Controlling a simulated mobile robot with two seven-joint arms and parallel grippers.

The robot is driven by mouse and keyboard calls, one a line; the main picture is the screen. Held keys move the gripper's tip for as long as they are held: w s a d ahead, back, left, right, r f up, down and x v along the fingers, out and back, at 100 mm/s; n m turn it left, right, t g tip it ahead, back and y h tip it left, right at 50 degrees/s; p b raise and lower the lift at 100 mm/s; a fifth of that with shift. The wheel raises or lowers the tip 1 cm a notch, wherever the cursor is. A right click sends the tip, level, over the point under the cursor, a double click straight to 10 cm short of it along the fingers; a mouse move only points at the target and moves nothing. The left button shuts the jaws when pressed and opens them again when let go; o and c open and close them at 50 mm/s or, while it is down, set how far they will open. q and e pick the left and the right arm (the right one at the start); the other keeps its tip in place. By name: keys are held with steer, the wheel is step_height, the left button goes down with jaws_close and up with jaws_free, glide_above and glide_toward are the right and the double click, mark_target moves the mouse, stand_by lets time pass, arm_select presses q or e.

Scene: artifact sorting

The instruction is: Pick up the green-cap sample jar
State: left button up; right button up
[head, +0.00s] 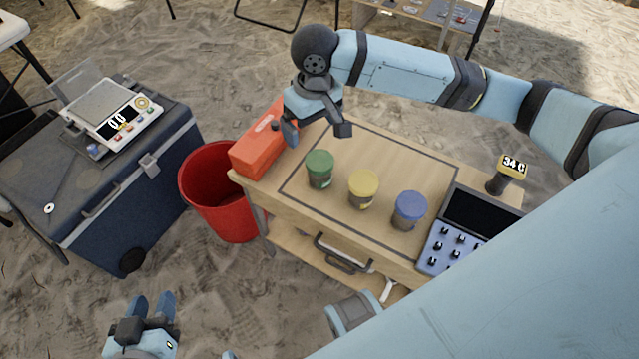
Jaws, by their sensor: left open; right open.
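The green-cap sample jar (320,170) stands upright on the wooden table (300,205), leftmost in a row of three jars. A yellow-cap jar (363,190) and a blue-cap jar (409,211) stand to its right. My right gripper (317,133) is open and empty, with its fingers pointing down. It shows just above the green-cap jar in the picture, apart from it. My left gripper (152,305) is open and empty at the bottom left, off the table.
An orange box (262,143) lies at the table's left end, close to my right gripper. A control panel with a dark screen (482,212) and a handheld meter (507,174) are at the right. A red bin (205,190) and a blue case (135,210) carrying a scale (110,115) stand left.

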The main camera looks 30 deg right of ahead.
mark_target(319, 160)
steer(key=shift+h, duration=0.3)
steer(key=f+b, duration=0.1)
steer(key=f, duration=0.1)
steer(key=d+f+b, duration=0.1)
steer(key=f, duration=0.2)
steer(key=f+b, duration=0.1)
steer(key=f, duration=0.1)
steer(key=shift+d+f, duration=0.15)
steer(key=shift+f, duration=0.25)
steer(key=f+b, duration=0.3)
steer(key=f, duration=0.2)
steer(key=shift+d+f, duration=0.15)
steer(key=shift+d, duration=0.05)
steer(key=shift+f, duration=0.2)
arm_select(q)
steer(key=w+d+r+t+h, duration=0.1)
steer(key=d+r+t+h, duration=0.3)
steer(key=r, duration=0.6)
steer(key=shift+d+t, duration=0.15)
steer(key=shift+t, duration=0.55)
arm_select(e)
steer(key=c, duration=1.1)
